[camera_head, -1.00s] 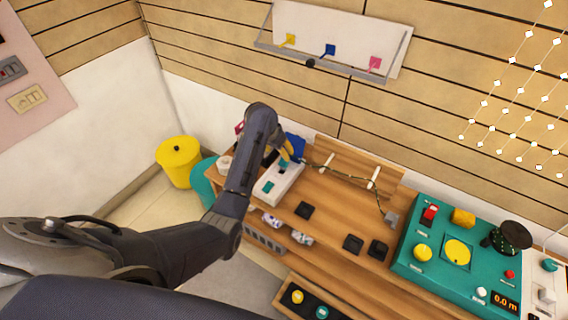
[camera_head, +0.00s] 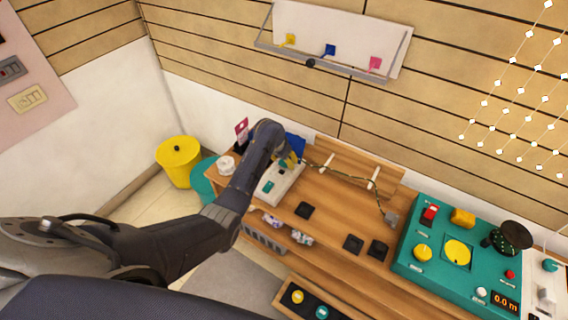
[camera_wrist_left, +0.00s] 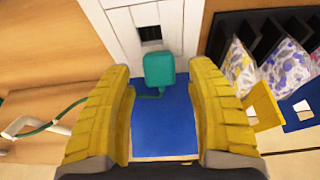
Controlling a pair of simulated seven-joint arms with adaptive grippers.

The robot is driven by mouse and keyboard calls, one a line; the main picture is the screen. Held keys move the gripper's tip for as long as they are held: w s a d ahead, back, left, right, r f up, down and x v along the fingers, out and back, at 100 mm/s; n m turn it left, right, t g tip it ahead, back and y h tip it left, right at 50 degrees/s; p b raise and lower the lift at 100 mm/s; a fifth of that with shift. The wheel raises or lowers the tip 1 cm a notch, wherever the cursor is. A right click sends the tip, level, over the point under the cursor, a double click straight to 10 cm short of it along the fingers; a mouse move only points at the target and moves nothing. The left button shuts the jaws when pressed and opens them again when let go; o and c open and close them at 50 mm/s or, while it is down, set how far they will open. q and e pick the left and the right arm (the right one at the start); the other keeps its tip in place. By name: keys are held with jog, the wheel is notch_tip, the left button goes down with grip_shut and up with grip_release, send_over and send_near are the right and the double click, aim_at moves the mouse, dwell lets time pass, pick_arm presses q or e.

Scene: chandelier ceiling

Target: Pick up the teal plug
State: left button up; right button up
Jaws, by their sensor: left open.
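The teal plug (camera_wrist_left: 159,69) shows in the left wrist view at the end of a white power strip (camera_wrist_left: 117,22), below a dark socket. A thin green cord runs from it to the left. My left gripper (camera_wrist_left: 163,82) is open, its yellow fingers on either side of the plug's near side, apart from it. In the head view, my left gripper (camera_head: 289,162) is over the far end of the power strip (camera_head: 262,197) and hides the plug there. A teal patch (camera_head: 268,186) shows near the strip's other end. My right gripper is not in view.
Patterned bags (camera_wrist_left: 285,70) sit in a dark rack at the right. Black squares (camera_head: 304,210) lie on the wooden bench, and a teal control box (camera_head: 410,258) stands at the right.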

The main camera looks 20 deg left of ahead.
pick_arm(q)
jog(key=shift+w+f, duration=0.1)
jog(key=shift+f, duration=0.1)
jog(key=c, duration=1.2)
jog(key=shift+r, duration=0.1)
